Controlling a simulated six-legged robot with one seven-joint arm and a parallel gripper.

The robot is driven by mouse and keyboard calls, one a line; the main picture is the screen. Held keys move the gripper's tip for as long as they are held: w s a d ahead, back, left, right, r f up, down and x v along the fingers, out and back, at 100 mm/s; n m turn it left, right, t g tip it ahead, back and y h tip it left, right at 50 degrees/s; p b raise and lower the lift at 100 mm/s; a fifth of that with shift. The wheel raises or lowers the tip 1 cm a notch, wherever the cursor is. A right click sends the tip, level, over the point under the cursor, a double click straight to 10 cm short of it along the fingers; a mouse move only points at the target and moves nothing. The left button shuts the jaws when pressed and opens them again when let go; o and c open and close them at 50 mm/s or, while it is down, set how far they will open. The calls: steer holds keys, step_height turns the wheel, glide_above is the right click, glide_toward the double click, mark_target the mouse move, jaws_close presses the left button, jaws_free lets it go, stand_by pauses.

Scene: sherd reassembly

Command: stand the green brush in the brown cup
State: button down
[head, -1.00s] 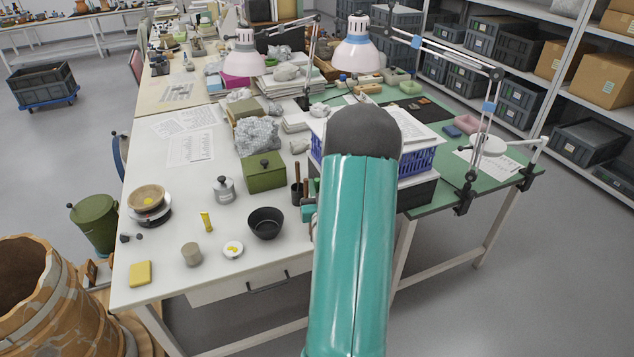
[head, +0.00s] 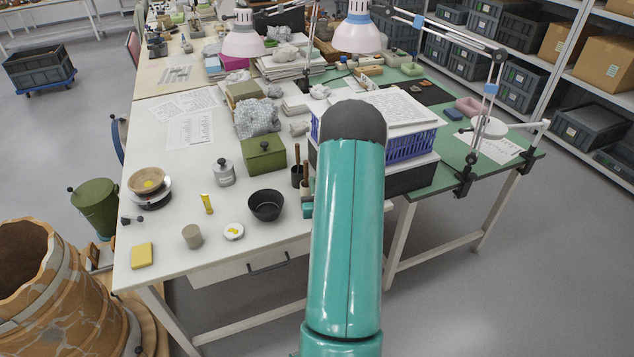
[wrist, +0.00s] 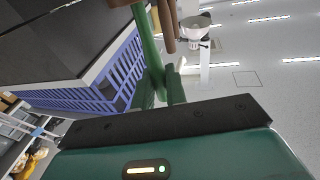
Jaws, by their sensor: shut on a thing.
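In the wrist view my gripper (wrist: 162,90) is shut on the green brush (wrist: 146,42), whose green handle runs up from between the fingers. Brown stick-like shapes (wrist: 168,28) show beside it near the top. In the head view my arm hides most of the gripper; a small teal part of it (head: 308,210) shows at the arm's left edge. Just left of and behind it stands a small dark cup (head: 298,180) with brown sticks upright in it. A plain grey-brown cup (head: 192,237) stands further left on the white table. I cannot tell how close the brush is to either cup.
A black bowl (head: 266,206) and green box (head: 263,156) stand left of my arm. A blue crate (head: 410,148) with papers on top lies behind and right of it. A yellow block (head: 142,256) lies near the white table's (head: 230,262) front edge.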

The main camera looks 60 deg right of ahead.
steer(key=c, duration=1.3)
jaws_free()
steer(key=shift+c, duration=0.2)
steer(key=shift+a, duration=0.1)
steer(key=v, duration=1.3)
steer(key=shift+s+a, duration=0.25)
